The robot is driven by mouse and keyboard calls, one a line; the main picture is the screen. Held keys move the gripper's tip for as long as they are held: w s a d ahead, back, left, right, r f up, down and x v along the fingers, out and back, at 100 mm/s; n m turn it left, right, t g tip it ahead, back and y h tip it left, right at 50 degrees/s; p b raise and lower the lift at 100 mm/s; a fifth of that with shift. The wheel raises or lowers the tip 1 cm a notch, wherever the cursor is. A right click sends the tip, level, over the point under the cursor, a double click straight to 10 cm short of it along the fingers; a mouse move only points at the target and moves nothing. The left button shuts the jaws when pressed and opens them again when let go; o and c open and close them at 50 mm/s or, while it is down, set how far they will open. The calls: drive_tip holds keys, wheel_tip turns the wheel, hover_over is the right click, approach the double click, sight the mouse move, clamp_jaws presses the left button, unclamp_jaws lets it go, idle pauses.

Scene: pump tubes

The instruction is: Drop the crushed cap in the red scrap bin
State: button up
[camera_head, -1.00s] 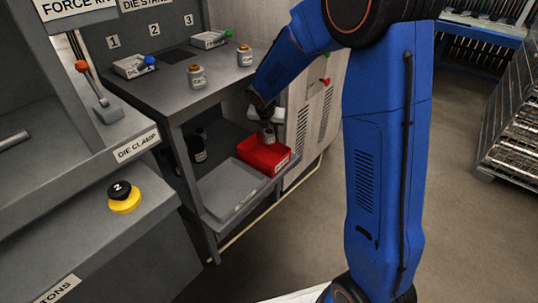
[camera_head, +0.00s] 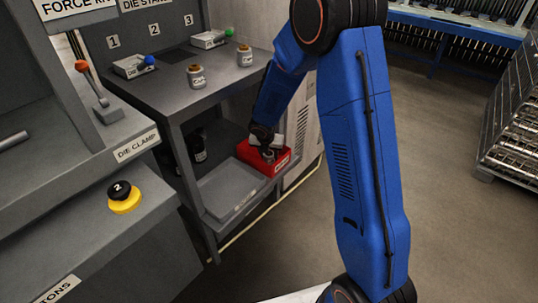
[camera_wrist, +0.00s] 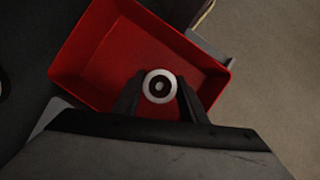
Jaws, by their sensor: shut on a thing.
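The red scrap bin (camera_head: 256,165) stands on the lower shelf of the die stand. In the wrist view the bin (camera_wrist: 95,60) is open-topped, and its visible floor looks empty. My gripper (camera_head: 268,153) is over the bin, with its fingers low at the bin's opening. In the wrist view my gripper (camera_wrist: 158,90) is shut on the crushed cap (camera_wrist: 159,86), a small round piece with a pale ring and a dark centre. The cap shows within the bin's outline. I cannot tell its exact height above the bin floor.
A grey tray (camera_head: 228,190) lies beside the bin on the lower shelf. Dark containers (camera_head: 198,146) stand further back there. Two small capped jars (camera_head: 196,76) and (camera_head: 245,55) stand on the top surface.

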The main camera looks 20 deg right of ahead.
drive_tip(key=shift+f, duration=0.1)
drive_tip(key=o, duration=1.2)
drive_tip(key=v, duration=1.2)
drive_tip(key=s+d+r+m, duration=0.5)
drive_tip(key=s+r+m, duration=0.3)
drive_tip(key=s+r, duration=0.15)
drive_tip(key=s+d+r+m, duration=0.1)
drive_tip(key=s+r+m, duration=0.1)
drive_tip(key=s+m, duration=0.5)
drive_tip(key=s+d+r+m+y, duration=0.1)
drive_tip(key=s+r+m, duration=0.2)
drive_tip(key=s+m, duration=0.5)
drive_tip(key=s+d+r+m+y, duration=0.1)
drive_tip(key=s+r+m, duration=0.2)
drive_tip(key=s+m, duration=0.4)
drive_tip(key=shift+s+d+r+m+t, duration=0.1)
drive_tip(key=shift+s+t, duration=0.05)
drive_tip(key=shift+s, duration=1)
drive_tip(key=shift+s+d+r+m+t, duration=0.1)
drive_tip(key=shift+s+d, duration=0.05)
drive_tip(key=shift+s, duration=1)
drive_tip(key=shift+s+d+r+m+t, duration=0.1)
drive_tip(key=shift+s+t, duration=0.05)
drive_tip(key=shift+s, duration=1)
